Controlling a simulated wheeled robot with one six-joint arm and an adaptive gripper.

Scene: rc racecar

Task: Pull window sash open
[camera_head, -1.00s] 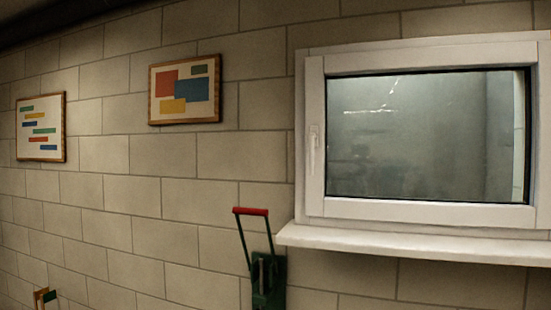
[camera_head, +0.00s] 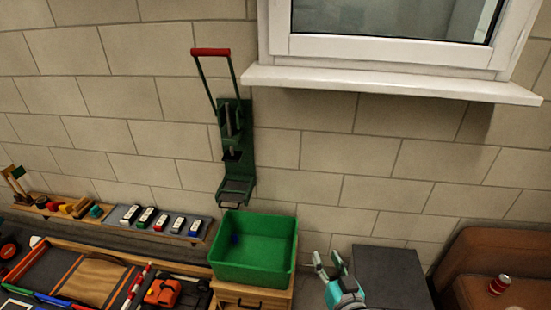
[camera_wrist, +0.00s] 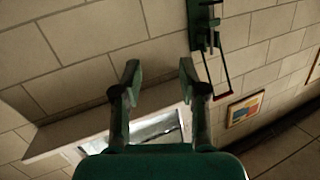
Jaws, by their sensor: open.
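The window sash (camera_head: 390,48) is a white frame around dark glass at the top right of the head view. Only its lower part shows, and its handle is out of that view. The sash looks shut in its frame. My gripper (camera_head: 328,262) is open and empty, low in front of the wall and well below the sill. In the wrist view my gripper (camera_wrist: 159,68) has its two fingers spread with nothing between the tips. Part of the window (camera_wrist: 155,128) shows beyond the fingers, mostly hidden by my gripper; no handle can be made out.
A white sill (camera_head: 390,83) juts out below the window. A green wall-mounted press with a red handle (camera_head: 210,52) hangs left of it. Below are a green bin (camera_head: 255,245), a shelf of toy cars (camera_head: 160,220), a dark box (camera_head: 390,275) and a brown couch (camera_head: 500,245).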

